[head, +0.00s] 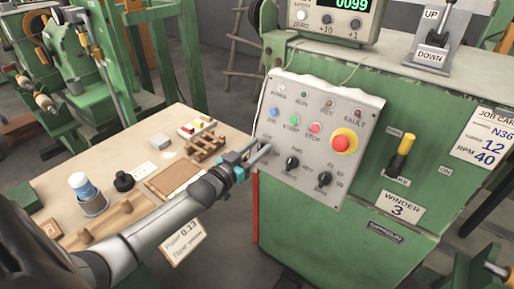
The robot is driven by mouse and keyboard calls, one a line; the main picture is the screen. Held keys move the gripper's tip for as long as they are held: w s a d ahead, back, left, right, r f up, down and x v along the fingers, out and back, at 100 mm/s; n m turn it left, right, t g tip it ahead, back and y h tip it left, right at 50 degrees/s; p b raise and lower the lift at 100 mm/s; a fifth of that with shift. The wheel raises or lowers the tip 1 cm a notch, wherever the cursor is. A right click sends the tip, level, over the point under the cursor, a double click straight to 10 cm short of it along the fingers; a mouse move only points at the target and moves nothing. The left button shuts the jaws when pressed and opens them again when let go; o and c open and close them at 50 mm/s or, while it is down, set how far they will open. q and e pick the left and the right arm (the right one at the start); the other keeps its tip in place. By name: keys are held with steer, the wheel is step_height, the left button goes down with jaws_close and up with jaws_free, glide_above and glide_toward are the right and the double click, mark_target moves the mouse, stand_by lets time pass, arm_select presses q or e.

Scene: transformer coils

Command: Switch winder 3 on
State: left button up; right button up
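The winder's grey control panel (305,115) is tilted on the front of the green machine, which bears the label WINDER 3 (401,206). Its top row has small lamps, with a pale one (281,88) at the left that looks unlit. Below are blue, green and red buttons and a red emergency stop (343,142) on a yellow base. Two black knobs (292,163) show in the lower row. My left gripper (264,150) is at the panel's lower left, its fingertips at the face, covering whatever control is there. I cannot tell whether it grips something. My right gripper is out of view.
A wooden bench (165,125) on the left holds a cup, a black stamp-like object and a wooden rack (206,147). A yellow-topped lever (403,150) stands right of the panel. A counter (335,20) reading 0099 and an UP/DOWN switch (437,35) are on top.

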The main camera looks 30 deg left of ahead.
arm_select(q)
steer(key=c, duration=0.6)
steer(key=shift+f, duration=0.1)
jaws_close()
steer(key=shift+s, duration=0.1)
steer(key=shift+f+m+h, duration=0.15)
steer(key=shift+m+h, duration=0.15)
steer(key=shift+m, duration=0.2)
steer(key=m+h, duration=0.1)
steer(key=m, duration=0.1)
steer(key=shift+d+m, duration=0.1)
steer(key=shift+m, duration=0.2)
steer(key=m+g+h+p, duration=0.1)
steer(key=m+g, duration=0.1)
steer(key=m, duration=0.3)
steer(key=m+g+h+p, duration=0.1)
steer(key=m+g+p, duration=0.1)
steer(key=m, duration=0.4)
steer(key=m+g+h+p, duration=0.1)
steer(key=m, duration=0.5)
steer(key=shift+s+d+f+g, duration=0.25)
steer(key=shift+f+g, duration=0.1)
steer(key=shift+g, duration=0.05)
steer(key=shift+m, duration=0.3)
